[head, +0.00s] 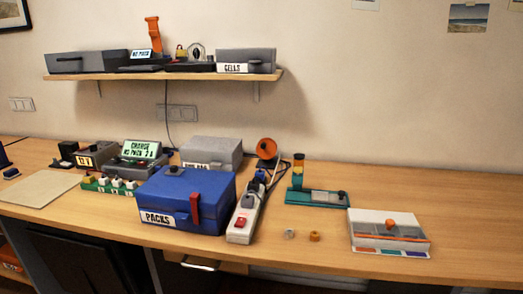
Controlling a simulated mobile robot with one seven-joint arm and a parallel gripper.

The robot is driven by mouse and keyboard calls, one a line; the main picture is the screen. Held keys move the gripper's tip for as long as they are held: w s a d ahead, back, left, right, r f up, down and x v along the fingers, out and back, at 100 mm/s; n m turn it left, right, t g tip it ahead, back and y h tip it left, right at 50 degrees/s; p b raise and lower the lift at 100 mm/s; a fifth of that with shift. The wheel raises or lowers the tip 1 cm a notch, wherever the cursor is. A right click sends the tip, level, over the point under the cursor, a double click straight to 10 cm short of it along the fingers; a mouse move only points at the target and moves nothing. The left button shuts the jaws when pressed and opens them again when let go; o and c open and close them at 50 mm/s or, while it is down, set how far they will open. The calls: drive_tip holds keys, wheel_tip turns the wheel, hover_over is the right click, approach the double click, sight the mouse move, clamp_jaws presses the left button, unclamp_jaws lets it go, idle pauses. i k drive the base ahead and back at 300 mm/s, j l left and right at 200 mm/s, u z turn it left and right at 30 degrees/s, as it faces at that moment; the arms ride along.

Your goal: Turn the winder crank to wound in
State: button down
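What looks like the winder (267,148) stands at the back of the bench, right of centre. It has an orange round drum with a dark hub on a black base. Its crank is too small to make out, so I cannot tell its position. A dark cable or plug lies just in front of it, by the upper end of a white power strip (240,225) with a red switch. My gripper is not in view.
A blue box labelled PACKS (180,200) stands left of the strip. Two small rings lie in front. A loaded shelf (165,76) hangs above.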

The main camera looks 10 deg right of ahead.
sight(266, 150)
drive_tip(key=i+j+z, duration=0.1)
drive_tip(key=j+z, duration=0.2)
drive_tip(key=z, duration=0.2)
drive_tip(key=j+z, duration=0.8)
drive_tip(key=j, duration=1.15)
drive_tip(key=k+j, duration=0.15)
drive_tip(key=j, duration=0.95)
drive_tip(key=i+j, duration=0.1)
drive_tip(key=i, duration=0.85)
